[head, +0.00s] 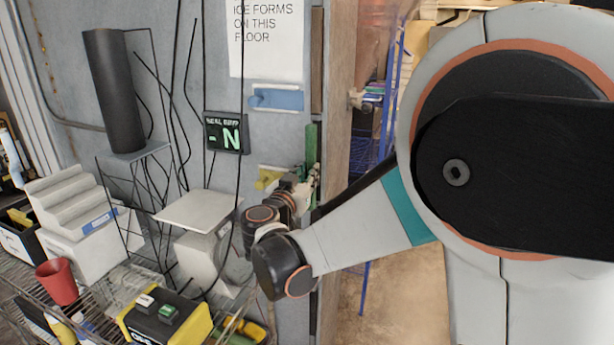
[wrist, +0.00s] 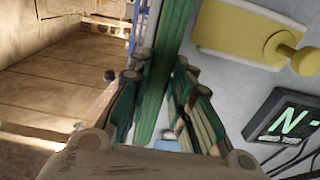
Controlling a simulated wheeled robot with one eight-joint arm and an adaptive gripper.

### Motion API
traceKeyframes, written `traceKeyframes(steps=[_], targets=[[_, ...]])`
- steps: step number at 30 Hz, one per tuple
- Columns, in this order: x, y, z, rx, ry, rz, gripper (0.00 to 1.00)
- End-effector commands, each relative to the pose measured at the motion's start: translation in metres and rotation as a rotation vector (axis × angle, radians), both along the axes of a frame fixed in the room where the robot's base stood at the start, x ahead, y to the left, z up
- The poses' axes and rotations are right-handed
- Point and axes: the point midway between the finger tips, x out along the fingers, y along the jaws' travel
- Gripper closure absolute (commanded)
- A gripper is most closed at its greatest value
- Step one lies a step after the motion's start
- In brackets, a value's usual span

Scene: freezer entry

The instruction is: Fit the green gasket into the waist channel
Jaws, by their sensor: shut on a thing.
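The green gasket (head: 312,145) is a long upright strip at the edge of the grey wall, beside the wooden door post, in the head view. In the wrist view the green gasket (wrist: 158,80) runs from the top edge down between my fingers. My gripper (head: 306,183) is shut on its lower part in the head view. In the wrist view my gripper (wrist: 155,95) has a finger on each side of the strip. A dark strip lies on the wall edge above the gasket; I cannot tell whether it belongs to the waist channel. The gasket's seating is hidden by my fingers.
A yellow fitting with a knob (wrist: 240,35) sits on the wall close right of my gripper. A display showing N (head: 223,132) and a blue bracket (head: 277,97) are on the wall. A wire shelf (head: 105,295) stands at lower left. Floor (head: 400,290) is open right of the post.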

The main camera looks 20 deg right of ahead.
Motion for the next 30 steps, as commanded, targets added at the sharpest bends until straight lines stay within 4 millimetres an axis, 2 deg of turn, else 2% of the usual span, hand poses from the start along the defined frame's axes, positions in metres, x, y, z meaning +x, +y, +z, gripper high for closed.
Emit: traceKeyframes(steps=[30], targets=[[0.0062,-0.0049,0.0000,0.000,0.000,-0.001,1.00]])
